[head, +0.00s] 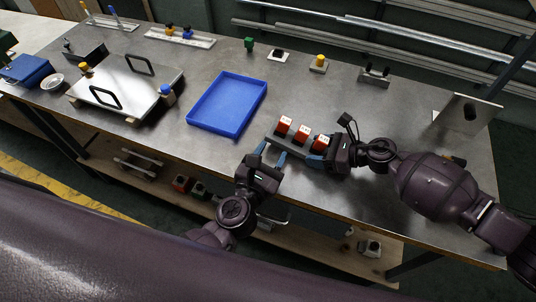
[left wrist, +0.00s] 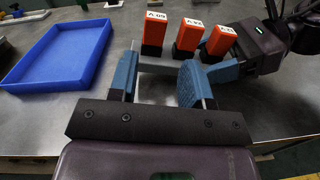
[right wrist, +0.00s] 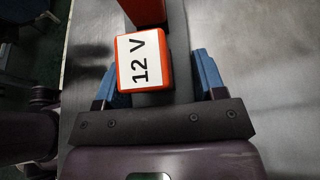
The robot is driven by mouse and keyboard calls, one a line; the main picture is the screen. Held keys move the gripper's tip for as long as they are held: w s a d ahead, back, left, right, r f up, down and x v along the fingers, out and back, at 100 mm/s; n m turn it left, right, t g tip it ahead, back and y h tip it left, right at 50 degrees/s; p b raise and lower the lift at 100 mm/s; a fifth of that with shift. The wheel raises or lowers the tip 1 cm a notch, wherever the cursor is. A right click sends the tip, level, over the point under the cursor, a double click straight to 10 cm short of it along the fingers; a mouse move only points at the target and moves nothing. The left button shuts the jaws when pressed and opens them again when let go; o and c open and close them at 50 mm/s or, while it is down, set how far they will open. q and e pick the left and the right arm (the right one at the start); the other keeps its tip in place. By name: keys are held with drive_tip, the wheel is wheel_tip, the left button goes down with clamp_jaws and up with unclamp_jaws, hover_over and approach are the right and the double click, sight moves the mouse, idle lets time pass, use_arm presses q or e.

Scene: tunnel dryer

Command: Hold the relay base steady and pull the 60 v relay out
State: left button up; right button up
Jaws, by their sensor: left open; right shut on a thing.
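Three orange-red relays stand in a row on a grey bar-shaped relay base (left wrist: 160,68). The 60 v relay (head: 284,125) is the leftmost; in the left wrist view (left wrist: 168,32) its label shows upside down. The middle relay (head: 302,132) stands beside it. The 12 V relay (right wrist: 145,58) is nearest my right gripper. My right gripper (head: 317,157) is shut on the right end of the base, its fingers along both sides. My left gripper (head: 271,154) is open and empty, in front of the base's left end, below the 60 v relay's top.
An empty blue tray (head: 228,104) lies left of the base. A metal plate with black handles (head: 128,84) is further left. Small items, including a yellow-topped part (head: 319,64), stand along the back. An upright metal plate (head: 468,113) is at the right. Bare table lies behind the relays.

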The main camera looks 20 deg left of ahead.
sight(284, 124)
use_arm(q)
drive_tip(key=shift+s+a+f+y, duration=0.1)
drive_tip(key=shift+a+f+y, duration=0.05)
drive_tip(key=shift+a+y, duration=0.15)
drive_tip(key=shift+w, duration=0.2)
drive_tip(key=w, duration=0.3)
drive_tip(key=w+d, duration=0.1)
drive_tip(key=w, duration=0.7)
drive_tip(key=shift+w+d, duration=0.2)
drive_tip(key=shift+d, duration=0.2)
clamp_jaws()
drive_tip(key=shift+d+r, duration=0.15)
drive_tip(key=shift+r, duration=0.6)
idle(0.7)
drive_tip(key=shift+d+r, duration=0.1)
drive_tip(key=shift+r, duration=0.4)
drive_tip(key=shift+r, duration=0.1)
